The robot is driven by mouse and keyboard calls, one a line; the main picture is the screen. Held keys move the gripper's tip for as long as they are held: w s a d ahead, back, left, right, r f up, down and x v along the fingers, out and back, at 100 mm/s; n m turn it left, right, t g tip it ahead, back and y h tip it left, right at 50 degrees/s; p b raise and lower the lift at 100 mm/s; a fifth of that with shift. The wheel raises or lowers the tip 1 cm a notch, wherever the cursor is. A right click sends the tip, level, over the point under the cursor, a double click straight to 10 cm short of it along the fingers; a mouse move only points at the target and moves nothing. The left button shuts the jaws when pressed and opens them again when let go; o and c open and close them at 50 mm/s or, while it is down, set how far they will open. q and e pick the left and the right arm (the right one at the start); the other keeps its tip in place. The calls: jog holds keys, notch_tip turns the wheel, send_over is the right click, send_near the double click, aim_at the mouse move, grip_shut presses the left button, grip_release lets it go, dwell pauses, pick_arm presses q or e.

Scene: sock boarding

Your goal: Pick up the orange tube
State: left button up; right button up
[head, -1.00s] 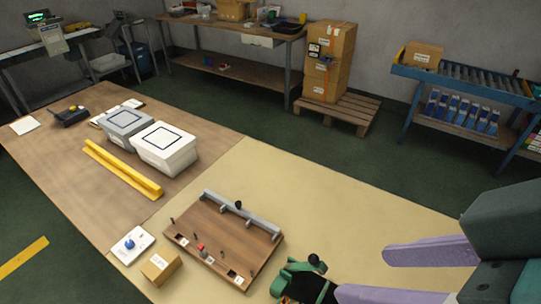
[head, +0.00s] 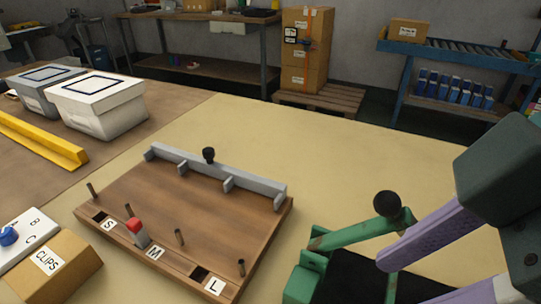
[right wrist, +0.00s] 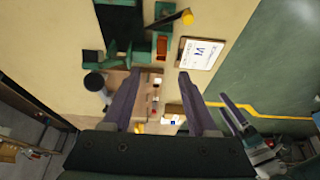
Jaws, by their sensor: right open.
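I cannot make out an orange tube for certain. In the right wrist view a small orange-brown piece (right wrist: 162,46) sits at the green fixture, and a short cylinder with a yellow end (right wrist: 187,17) lies near it; either is too small to identify. My right gripper (head: 400,284) is open and empty beside the green fixture (head: 345,238) with its black ball knob. Its purple fingers also show apart in the right wrist view (right wrist: 158,76). What may be my left gripper (right wrist: 235,115) shows at the right of that view, its jaws unclear.
A wooden board (head: 190,205) marked S, M and L has upright pegs, a red-topped piece (head: 136,231) and a grey rail. A CLIPS box (head: 52,265) lies left of it. White (head: 105,105) and grey bins stand behind. A clipboard (right wrist: 199,54) lies near the fixture. The tabletop behind the board is clear.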

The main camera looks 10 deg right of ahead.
jog(key=b+x, duration=0.3)
jog(key=x, duration=0.7)
jog(key=shift+s, duration=0.15)
grip_shut()
